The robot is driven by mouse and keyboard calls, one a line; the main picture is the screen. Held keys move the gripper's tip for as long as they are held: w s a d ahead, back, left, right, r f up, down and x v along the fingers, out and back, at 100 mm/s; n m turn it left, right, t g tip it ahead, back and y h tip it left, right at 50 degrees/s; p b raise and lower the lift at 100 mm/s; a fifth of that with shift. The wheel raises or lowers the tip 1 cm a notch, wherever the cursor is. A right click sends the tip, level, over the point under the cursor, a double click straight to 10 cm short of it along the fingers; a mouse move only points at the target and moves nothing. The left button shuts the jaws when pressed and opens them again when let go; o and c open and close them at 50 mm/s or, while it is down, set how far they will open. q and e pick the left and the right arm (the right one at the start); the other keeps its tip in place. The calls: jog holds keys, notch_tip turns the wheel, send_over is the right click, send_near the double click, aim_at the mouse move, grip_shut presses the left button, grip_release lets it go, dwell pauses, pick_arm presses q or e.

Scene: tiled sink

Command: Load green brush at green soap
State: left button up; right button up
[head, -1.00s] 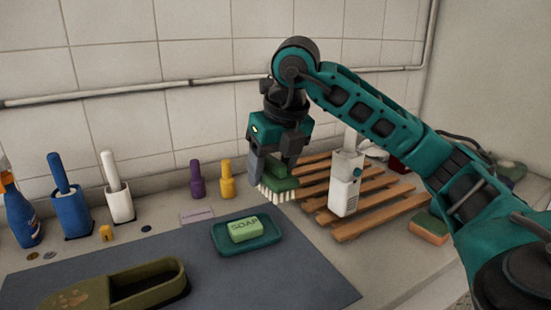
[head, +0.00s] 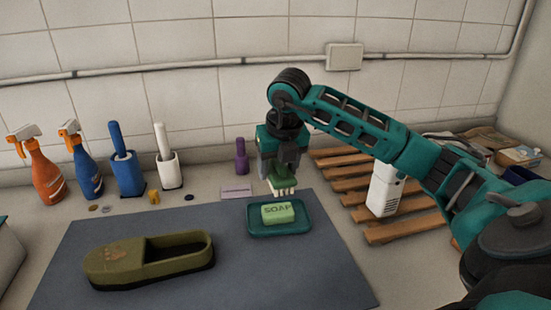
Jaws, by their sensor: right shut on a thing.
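The green brush (head: 281,184) with pale bristles hangs bristles-down in my right gripper (head: 280,170), which is shut on it. The brush is just behind the green soap (head: 278,213), a light green bar marked SOAP. The soap lies in a teal dish (head: 265,232) on the grey mat. In the picture the bristles end a little above the soap's far edge; I cannot tell the exact gap. My left gripper is out of view.
An olive slipper (head: 115,262) lies on the grey mat (head: 300,280). Spray bottles (head: 45,175), holders with blue and white handles and a purple bottle (head: 241,156) stand along the wall. A wooden rack (head: 345,185) with a white bottle (head: 384,190) is at right.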

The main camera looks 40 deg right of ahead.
jog(key=shift+w+f, duration=0.1)
jog(key=shift+f, duration=0.1)
jog(key=shift+f+b, duration=2.25)
jog(key=shift+f, duration=0.65)
jog(key=shift+f+b, duration=0.45)
jog(key=shift+f, duration=0.1)
jog(key=shift+r+p, duration=2.75)
jog(key=shift+r, duration=0.8)
